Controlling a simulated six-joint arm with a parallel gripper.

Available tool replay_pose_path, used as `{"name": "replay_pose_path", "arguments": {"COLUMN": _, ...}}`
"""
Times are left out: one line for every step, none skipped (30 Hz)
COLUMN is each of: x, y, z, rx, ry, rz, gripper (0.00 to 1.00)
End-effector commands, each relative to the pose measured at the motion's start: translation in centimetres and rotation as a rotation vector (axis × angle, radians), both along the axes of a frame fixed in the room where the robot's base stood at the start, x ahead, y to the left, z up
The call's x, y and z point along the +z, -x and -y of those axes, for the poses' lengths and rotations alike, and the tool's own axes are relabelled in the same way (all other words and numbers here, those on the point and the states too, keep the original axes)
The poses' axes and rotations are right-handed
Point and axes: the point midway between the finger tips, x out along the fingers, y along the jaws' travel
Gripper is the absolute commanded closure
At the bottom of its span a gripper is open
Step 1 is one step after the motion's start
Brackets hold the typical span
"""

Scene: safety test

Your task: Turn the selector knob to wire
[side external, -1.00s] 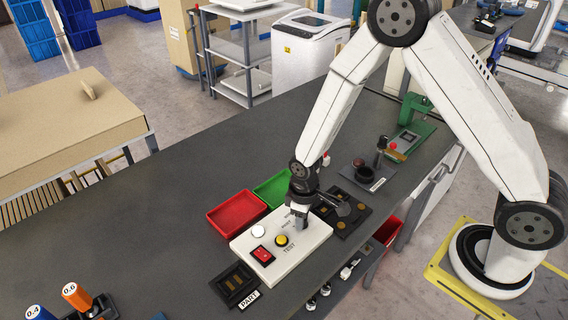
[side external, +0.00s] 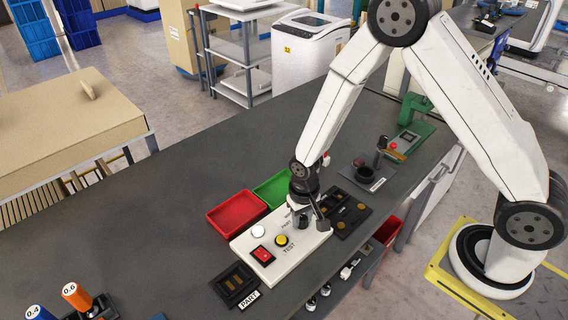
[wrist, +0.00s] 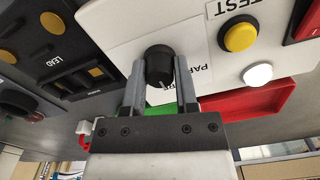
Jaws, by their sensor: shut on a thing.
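The black selector knob (wrist: 159,66) stands on the white test panel (wrist: 113,22). In the wrist view its white pointer line faces toward the gripper body, slightly right. My gripper (wrist: 161,82) is shut on the knob, one finger on each side. In the side view my gripper (side external: 301,222) stands over the right part of the panel (side external: 262,242). A "PART" label shows beside the knob. The other label at the knob is partly covered, and I cannot read "wire" anywhere.
The panel also carries a yellow button (side external: 282,240), a red switch (side external: 263,255) and a white round lamp (side external: 258,231). Red (side external: 236,212) and green (side external: 272,188) trays lie behind it. A black lead fixture (side external: 353,221) is close on the right.

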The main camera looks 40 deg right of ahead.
Motion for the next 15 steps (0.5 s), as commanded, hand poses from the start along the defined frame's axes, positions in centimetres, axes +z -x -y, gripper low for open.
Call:
{"name": "replay_pose_path", "arguments": {"x": -0.03, "y": 0.18, "z": 0.01, "rx": -0.004, "ry": 0.001, "rz": -0.005, "gripper": 1.00}}
{"name": "replay_pose_path", "arguments": {"x": -0.03, "y": 0.18, "z": 0.01, "rx": -0.006, "ry": 0.001, "rz": -0.005, "gripper": 1.00}}
{"name": "replay_pose_path", "arguments": {"x": -0.03, "y": 0.19, "z": 0.00, "rx": -0.007, "ry": 0.001, "rz": -0.005, "gripper": 1.00}}
{"name": "replay_pose_path", "arguments": {"x": -0.03, "y": 0.19, "z": 0.00, "rx": -0.007, "ry": 0.001, "rz": -0.005, "gripper": 1.00}}
{"name": "replay_pose_path", "arguments": {"x": -0.03, "y": 0.19, "z": 0.00, "rx": -0.008, "ry": 0.000, "rz": -0.006, "gripper": 1.00}}
{"name": "replay_pose_path", "arguments": {"x": -0.03, "y": 0.19, "z": 0.00, "rx": -0.007, "ry": 0.000, "rz": -0.006, "gripper": 1.00}}
{"name": "replay_pose_path", "arguments": {"x": -0.03, "y": 0.20, "z": 0.00, "rx": -0.007, "ry": 0.000, "rz": -0.006, "gripper": 1.00}}
{"name": "replay_pose_path", "arguments": {"x": -0.03, "y": 0.20, "z": 0.00, "rx": -0.007, "ry": 0.000, "rz": -0.006, "gripper": 1.00}}
{"name": "replay_pose_path", "arguments": {"x": -0.03, "y": 0.20, "z": 0.00, "rx": -0.007, "ry": 0.000, "rz": -0.006, "gripper": 1.00}}
{"name": "replay_pose_path", "arguments": {"x": -0.03, "y": 0.20, "z": 0.00, "rx": -0.006, "ry": 0.000, "rz": -0.006, "gripper": 1.00}}
{"name": "replay_pose_path", "arguments": {"x": -0.04, "y": 0.21, "z": 0.00, "rx": -0.006, "ry": 0.000, "rz": -0.006, "gripper": 1.00}}
{"name": "replay_pose_path", "arguments": {"x": -0.04, "y": 0.21, "z": 0.00, "rx": -0.006, "ry": 0.000, "rz": -0.006, "gripper": 0.60}}
{"name": "replay_pose_path", "arguments": {"x": -0.04, "y": 0.22, "z": 0.00, "rx": -0.006, "ry": 0.001, "rz": -0.007, "gripper": 0.50}}
{"name": "replay_pose_path", "arguments": {"x": -0.04, "y": 0.21, "z": 0.00, "rx": -0.006, "ry": 0.000, "rz": -0.006, "gripper": 0.41}}
{"name": "replay_pose_path", "arguments": {"x": -0.03, "y": 0.18, "z": -0.01, "rx": -0.006, "ry": 0.001, "rz": -0.005, "gripper": 0.28}}
